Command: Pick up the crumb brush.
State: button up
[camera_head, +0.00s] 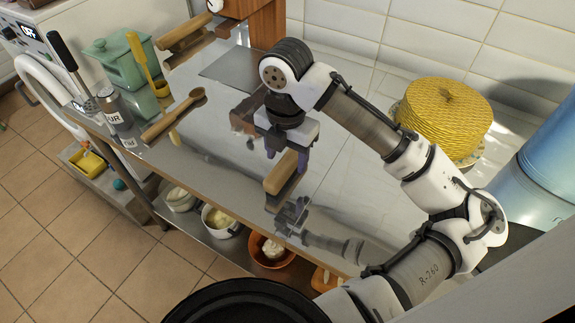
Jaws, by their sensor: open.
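What looks like the crumb brush (279,175) is a short, light wooden bar on the shiny metal counter (225,130), near its front edge. Its lower side is dark, and I cannot tell bristles from reflection there. My gripper (287,158) points down at its far end with its fingers apart. One finger shows on the left of the bar and one on the right. I cannot tell whether the fingers touch it. The bar appears to rest on the counter.
A wooden spoon (173,115) and another wooden piece (184,32) lie to the left. Bowls sit on the shelf below.

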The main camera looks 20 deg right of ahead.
aim_at(285, 163)
notch_tip(285, 163, down, 5)
jog(key=shift+w+f+p, duration=0.1)
jog(key=shift+w+p, duration=0.05)
jog(key=shift+p, duration=0.45)
jog(key=c, duration=1.1)
notch_tip(285, 163, up, 20)
jog(key=shift+b, duration=0.4)
